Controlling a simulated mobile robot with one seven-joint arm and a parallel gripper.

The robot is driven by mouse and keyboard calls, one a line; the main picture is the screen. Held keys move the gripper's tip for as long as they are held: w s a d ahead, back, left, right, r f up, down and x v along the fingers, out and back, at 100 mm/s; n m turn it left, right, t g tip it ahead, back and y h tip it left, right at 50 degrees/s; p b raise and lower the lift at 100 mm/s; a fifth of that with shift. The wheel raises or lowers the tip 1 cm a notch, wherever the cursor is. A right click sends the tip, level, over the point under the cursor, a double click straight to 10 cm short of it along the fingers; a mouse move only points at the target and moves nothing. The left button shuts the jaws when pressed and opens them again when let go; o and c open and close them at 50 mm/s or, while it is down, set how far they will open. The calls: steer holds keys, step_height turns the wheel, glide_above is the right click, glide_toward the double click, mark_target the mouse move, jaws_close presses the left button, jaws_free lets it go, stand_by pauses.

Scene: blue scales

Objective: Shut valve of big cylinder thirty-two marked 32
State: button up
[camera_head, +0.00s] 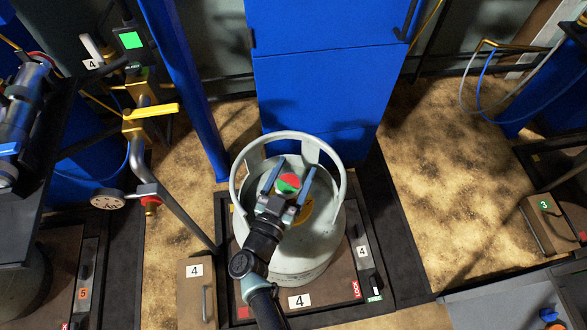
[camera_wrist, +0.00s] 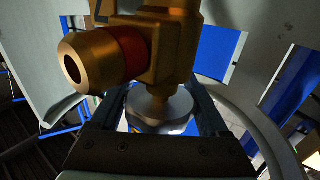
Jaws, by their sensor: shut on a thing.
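A big pale grey gas cylinder (camera_head: 310,253) with a ring collar stands on a low platform marked 4. No marking 32 can be read on it. At its top is a round red and green valve top (camera_head: 288,183). My gripper (camera_head: 288,180) reaches inside the collar from the front, one finger on each side of the valve. In the wrist view, a brass valve body (camera_wrist: 175,45) with a side outlet pointing left stands above a silver knob (camera_wrist: 160,108). My gripper (camera_wrist: 160,112) is shut on this knob.
The scale platform (camera_head: 335,292) has a dark frame and a switch box (camera_head: 364,255) on its right. A yellow-handled pipe valve (camera_head: 150,112) and a gauge (camera_head: 108,200) stand to the left. A blue cabinet (camera_head: 325,80) is behind. Bare floor (camera_head: 435,170) lies to the right.

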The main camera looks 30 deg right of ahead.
steer(key=o, duration=1.2)
steer(key=shift+o, duration=0.2)
step_height(320, 180, up, 10)
steer(key=p, duration=0.6)
steer(key=shift+f, duration=0.15)
